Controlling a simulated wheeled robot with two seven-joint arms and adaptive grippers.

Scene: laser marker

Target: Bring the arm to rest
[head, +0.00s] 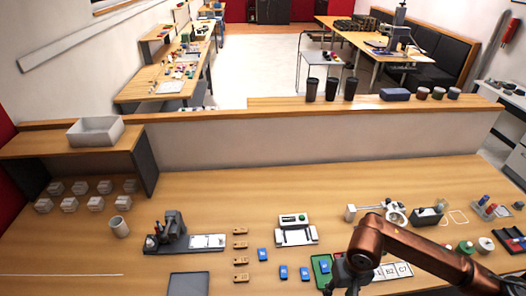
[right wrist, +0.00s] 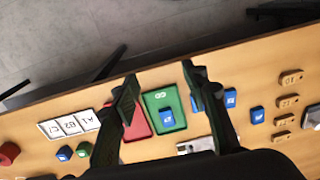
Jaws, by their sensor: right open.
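My right arm (head: 415,250), copper coloured, reaches in from the right in the head view. Its gripper (head: 345,272) is over the front of the table, beside a green tray (head: 318,262) that it partly covers. In the right wrist view the right gripper (right wrist: 165,92) has its fingers wide apart with nothing between them. The green tray (right wrist: 177,100) shows beyond and between the fingers, with a blue tag (right wrist: 167,116) lying on it. A red tray (right wrist: 137,122) is next to it, partly hidden by one finger. My left gripper is not in view.
Loose blue tags (head: 283,272) and wooden tags (head: 240,244) lie left of the gripper. A white card strip (head: 391,271) lies under the forearm. A white device (head: 296,230) and a magnifier stand (head: 378,212) stand behind. The table's middle back is clear.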

